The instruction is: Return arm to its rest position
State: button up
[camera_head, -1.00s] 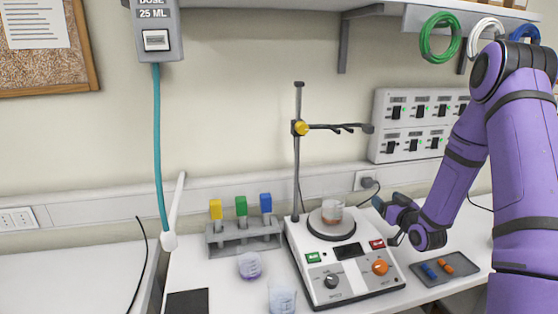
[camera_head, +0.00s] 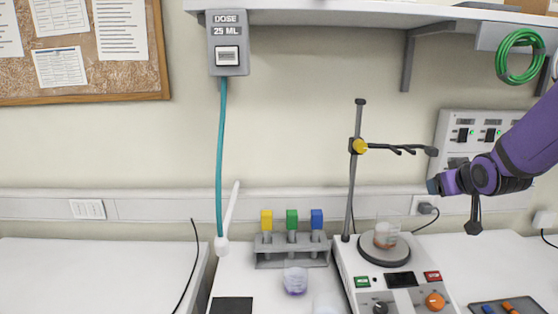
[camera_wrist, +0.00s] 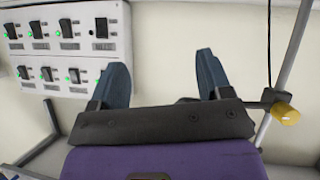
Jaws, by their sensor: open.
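My gripper (camera_head: 434,186) is at the right in the head view, raised above the hot plate and in front of the wall. My purple arm comes in from the right edge. In the wrist view my gripper (camera_wrist: 160,80) shows two blue-grey fingers spread apart with nothing between them, facing the bare wall. A small glass beaker (camera_head: 386,235) with reddish contents stands upright on the round plate of the stirrer (camera_head: 400,281), apart from my gripper.
A stand with a clamp (camera_head: 359,147) rises beside the stirrer; its yellow knob (camera_wrist: 285,113) shows in the wrist view. A switch panel (camera_wrist: 65,45) is on the wall. A rack (camera_head: 291,250) holds colour-capped tubes. A shelf (camera_head: 330,14) overhangs.

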jog(key=s+a+r+g, duration=0.2)
jog(key=s+a, duration=0.1)
jog(key=s, duration=0.6)
jog(key=s+a+r+g+y, duration=0.1)
jog(key=s+a+r+g, duration=0.1)
jog(key=s, duration=0.8)
jog(key=s+a+r+m+g, duration=0.1)
jog(key=s+a+r, duration=0.3)
jog(key=s, duration=0.6)
jog(key=shift+a+r+g+y, duration=0.25)
jog(key=shift+a+g+y, duration=0.05)
jog(key=shift+a+g, duration=0.35)
jog(key=shift+c, duration=0.5)
